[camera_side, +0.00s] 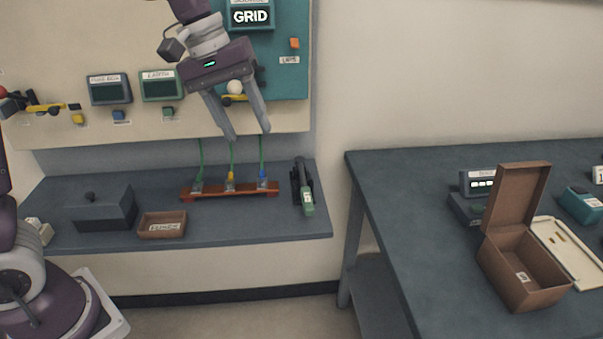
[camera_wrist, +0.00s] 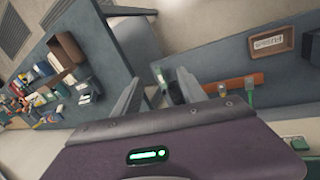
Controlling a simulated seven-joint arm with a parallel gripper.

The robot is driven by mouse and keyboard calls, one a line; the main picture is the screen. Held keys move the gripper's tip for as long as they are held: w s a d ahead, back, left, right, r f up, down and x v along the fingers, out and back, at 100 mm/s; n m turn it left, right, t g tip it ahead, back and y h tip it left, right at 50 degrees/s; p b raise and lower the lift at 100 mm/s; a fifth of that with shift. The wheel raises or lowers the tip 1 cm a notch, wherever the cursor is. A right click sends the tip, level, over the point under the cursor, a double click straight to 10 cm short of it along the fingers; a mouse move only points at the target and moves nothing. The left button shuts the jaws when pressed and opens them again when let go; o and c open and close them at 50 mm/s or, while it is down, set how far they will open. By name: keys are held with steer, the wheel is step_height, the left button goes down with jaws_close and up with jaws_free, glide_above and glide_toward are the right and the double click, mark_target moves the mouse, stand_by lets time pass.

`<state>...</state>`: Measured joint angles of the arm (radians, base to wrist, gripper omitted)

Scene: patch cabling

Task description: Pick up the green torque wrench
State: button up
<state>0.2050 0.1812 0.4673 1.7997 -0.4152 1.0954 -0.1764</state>
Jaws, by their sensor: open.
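The green torque wrench (camera_side: 307,200) is at the right end of the wall bench, in a black holder (camera_side: 295,185). Its green end faces the front edge and its dark shaft points back. My gripper (camera_side: 248,134) is open and empty, above the bench and to the left of the wrench, with its fingers pointing down. In the wrist view my gripper (camera_wrist: 160,76) shows spread fingers, with the small green end of the wrench (camera_wrist: 163,80) seen between them, apart from both.
An orange-brown rack (camera_side: 230,190) with several upright cables stands left of the wrench. A small labelled bin (camera_side: 162,224) and a dark box (camera_side: 104,207) lie further left. A wall panel (camera_side: 130,50) rises behind. A second table (camera_side: 400,200) with an open brown box (camera_side: 522,270) is at right.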

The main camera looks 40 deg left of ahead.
steer(key=w+f+n, duration=0.1)
steer(key=w+f, duration=0.4)
steer(key=w, duration=0.2)
steer(key=n+g+y, duration=0.1)
steer(key=g+y, duration=0.1)
steer(key=y, duration=0.1)
glide_above(306, 191)
steer(key=d, duration=0.1)
steer(key=f, duration=1.4)
steer(key=shift+s+f, duration=0.2)
steer(key=shift+s, duration=0.1)
steer(key=f, duration=0.4)
steer(key=a+f, duration=0.1)
steer(key=f, duration=0.1)
steer(key=shift+w+f, duration=0.3)
steer(key=shift+f, duration=0.05)
jaws_close()
